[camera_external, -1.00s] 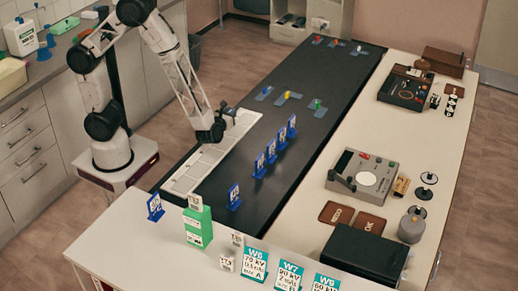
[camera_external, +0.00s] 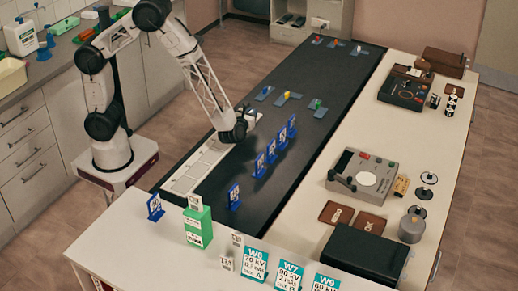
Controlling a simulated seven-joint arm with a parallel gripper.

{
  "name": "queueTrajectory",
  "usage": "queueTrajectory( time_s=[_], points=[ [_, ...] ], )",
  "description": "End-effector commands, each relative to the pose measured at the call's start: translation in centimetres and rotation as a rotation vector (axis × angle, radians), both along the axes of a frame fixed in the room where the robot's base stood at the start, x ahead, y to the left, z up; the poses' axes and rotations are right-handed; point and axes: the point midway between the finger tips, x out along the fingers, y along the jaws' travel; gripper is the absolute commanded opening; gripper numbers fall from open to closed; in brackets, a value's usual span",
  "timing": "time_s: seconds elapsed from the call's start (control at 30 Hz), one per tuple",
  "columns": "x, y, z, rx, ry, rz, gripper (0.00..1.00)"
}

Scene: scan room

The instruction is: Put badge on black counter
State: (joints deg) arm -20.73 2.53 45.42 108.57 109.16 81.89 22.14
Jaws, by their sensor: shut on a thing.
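The black counter (camera_external: 306,150) is the long dark strip running away from the front. My gripper (camera_external: 243,114) is low over its left part, by the right edge of the white slotted strip (camera_external: 200,160). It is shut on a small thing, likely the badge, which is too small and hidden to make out. Flat blue-grey pieces with coloured parts lie on the counter, such as one with a yellow part (camera_external: 289,97) and one with a green part (camera_external: 316,106).
Upright blue numbered signs (camera_external: 259,165) stand in a row on the counter, right of my gripper. A green block (camera_external: 198,226) and white-teal cards (camera_external: 254,262) stand at the front. Instruments such as a grey control box (camera_external: 362,176) fill the right bench. Bare counter lies between the groups.

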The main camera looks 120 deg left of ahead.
Motion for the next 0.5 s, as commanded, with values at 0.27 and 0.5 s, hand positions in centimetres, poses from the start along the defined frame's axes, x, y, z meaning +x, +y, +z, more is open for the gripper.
queueTrajectory(
  time_s=[0.27, 0.5],
  points=[
    [3.9, 2.6, -0.5, -0.001, 0.0, 0.0, 0.0],
    [5.3, 3.6, -0.6, 0.0, -0.001, 0.0, 0.0]
  ],
)
